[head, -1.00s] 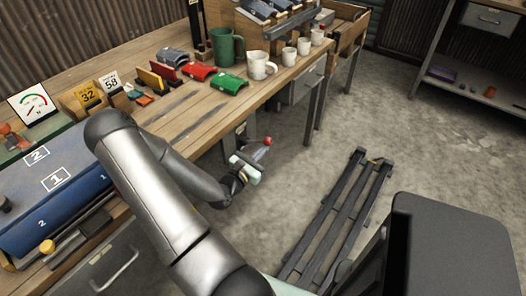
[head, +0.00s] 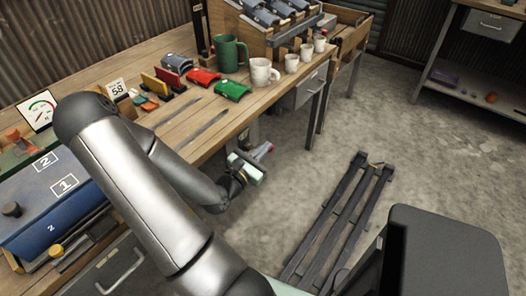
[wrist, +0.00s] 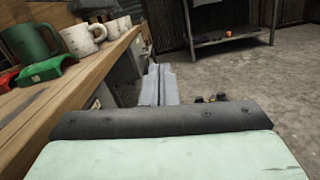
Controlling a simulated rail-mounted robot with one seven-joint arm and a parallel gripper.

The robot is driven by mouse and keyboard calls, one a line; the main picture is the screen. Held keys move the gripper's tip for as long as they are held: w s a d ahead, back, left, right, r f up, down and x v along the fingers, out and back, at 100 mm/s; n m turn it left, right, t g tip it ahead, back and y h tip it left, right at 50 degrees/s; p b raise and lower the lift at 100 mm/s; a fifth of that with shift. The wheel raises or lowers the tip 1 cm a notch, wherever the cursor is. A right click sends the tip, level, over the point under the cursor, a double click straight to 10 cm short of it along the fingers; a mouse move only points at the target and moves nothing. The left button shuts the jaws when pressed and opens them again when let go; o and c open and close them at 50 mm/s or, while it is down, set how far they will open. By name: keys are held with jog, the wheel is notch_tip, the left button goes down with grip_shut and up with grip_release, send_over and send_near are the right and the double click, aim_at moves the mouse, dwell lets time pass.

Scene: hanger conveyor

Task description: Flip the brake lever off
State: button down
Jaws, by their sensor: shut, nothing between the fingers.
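My gripper (head: 262,152) is shut and empty. In the head view it hangs in the open beside the front edge of the wooden bench, above the floor. I cannot make out the brake lever for certain in either view. My arm hides part of the bench.
The wooden bench (head: 190,118) carries a green mug (head: 229,53), white mugs (head: 262,72), coloured pieces and a blue box (head: 50,215) with knobs. A dark slatted frame (head: 335,220) lies on the floor. Concrete floor is clear toward the shelf (head: 470,82) at the back right.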

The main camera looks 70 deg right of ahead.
jog(key=s+a+r+p, duration=0.3)
jog(key=a+p, duration=0.5)
jog(key=p, duration=0.4)
jog(key=shift+s+r, duration=0.2)
jog(key=w+a+r+m+t+y, duration=0.1)
jog(key=w+a+r+m+y, duration=0.3)
jog(key=a, duration=0.7)
jog(key=w+a+r+m+t+y, duration=0.2)
jog(key=w+a+r+m+y, duration=0.2)
jog(key=a+r+y, duration=0.3)
jog(key=w+a+r+m+t+y, duration=0.2)
jog(key=w+a+r+m+y, duration=0.2)
jog(key=a, duration=1.2)
notch_tip(320, 180, up, 2)
jog(key=m+y, duration=0.1)
jog(key=y, duration=0.2)
jog(key=shift+a+r+y, duration=0.25)
jog(key=shift+y, duration=0.05)
